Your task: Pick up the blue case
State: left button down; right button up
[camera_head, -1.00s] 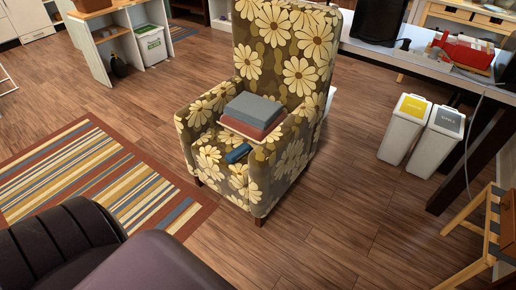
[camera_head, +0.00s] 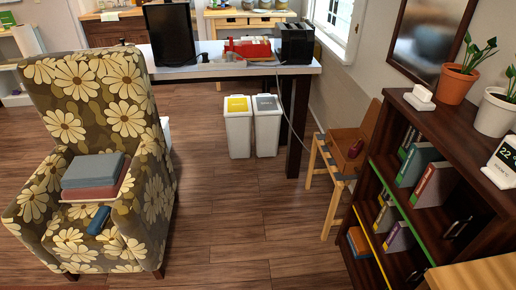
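A small blue case (camera_head: 98,220) lies on the front of the seat of a flowered armchair (camera_head: 66,127) at the left of the head view. Just behind it on the seat is a stack with a grey-blue top (camera_head: 94,170) and a reddish layer and pale edge beneath. The case looks separate from the stack. Neither of my grippers is in view.
A white table (camera_head: 225,66) with a monitor and a red item stands at the back. Two white bins (camera_head: 238,130) stand before it. A wooden chair (camera_head: 340,165) and a dark bookshelf (camera_head: 432,150) fill the right. The wooden floor in the middle (camera_head: 240,220) is clear.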

aim_at(95, 228)
jog(key=u, duration=1.25)
jog(key=i+j+z, duration=0.1)
jog(key=j+z, duration=0.25)
jog(key=i+j+z, duration=0.1)
jog(key=j+z, duration=0.2)
jog(key=i+j+z, duration=0.1)
jog(key=j+z, duration=0.25)
jog(key=l, duration=0.1)
